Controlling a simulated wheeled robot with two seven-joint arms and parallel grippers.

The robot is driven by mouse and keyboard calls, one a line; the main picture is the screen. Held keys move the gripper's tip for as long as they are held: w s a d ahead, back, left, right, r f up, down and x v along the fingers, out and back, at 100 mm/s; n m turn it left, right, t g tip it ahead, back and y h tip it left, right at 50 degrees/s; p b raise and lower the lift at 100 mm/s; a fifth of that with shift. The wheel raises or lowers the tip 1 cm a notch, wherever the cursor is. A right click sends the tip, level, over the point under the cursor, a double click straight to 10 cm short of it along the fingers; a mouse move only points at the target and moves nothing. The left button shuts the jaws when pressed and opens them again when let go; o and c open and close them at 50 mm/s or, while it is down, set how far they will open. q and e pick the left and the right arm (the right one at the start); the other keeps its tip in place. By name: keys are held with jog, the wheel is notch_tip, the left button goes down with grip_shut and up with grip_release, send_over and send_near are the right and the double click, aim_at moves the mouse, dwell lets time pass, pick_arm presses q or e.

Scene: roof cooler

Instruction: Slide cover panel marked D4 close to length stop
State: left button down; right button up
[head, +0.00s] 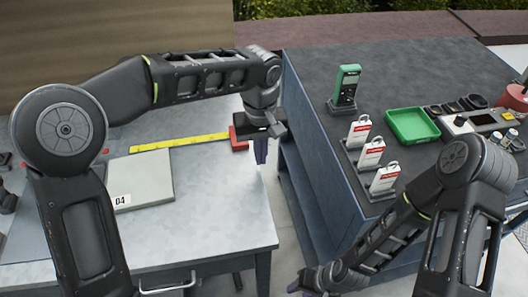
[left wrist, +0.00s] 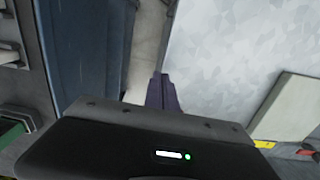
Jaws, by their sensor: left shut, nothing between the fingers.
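The cover panel (head: 145,178) is a pale grey-green plate lying flat on the light metal table. Its white label reads D4 or 04. A yellow measuring strip (head: 180,142) lies behind it. A red block (head: 238,143), likely the length stop, is at the strip's right end, partly hidden by my left gripper. The panel is well left of this block. My left gripper (head: 261,152) is shut and empty, pointing down by the table's right edge. The left wrist view shows its fingers (left wrist: 163,92) and the panel (left wrist: 288,108) at right, apart. My right gripper (head: 303,287) is low at the bottom edge, its fingers unclear.
A dark bench (head: 400,72) stands to the right across a narrow gap. It holds a green meter (head: 346,87), several red-and-white tags (head: 371,152) and a green tray (head: 411,126). The table's front right (head: 220,220) is clear. A handle (head: 167,287) sits on its front.

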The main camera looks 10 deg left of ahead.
pick_arm(q)
jog(key=shift+w+d, duration=0.15)
jog(key=shift+d, duration=0.25)
jog(key=shift+d, duration=0.15)
dwell(0.4)
jog(key=w+d+p, duration=0.4)
jog(key=d+p, duration=0.2)
jog(key=d, duration=0.8)
jog(key=shift+d, duration=0.4)
dwell(1.8)
jog(key=shift+r+p, duration=0.1)
jog(key=shift+p, duration=0.2)
dwell(0.5)
notch_tip(320, 180, up, 7)
jog(key=p, duration=0.5)
dwell(0.4)
dwell(0.6)
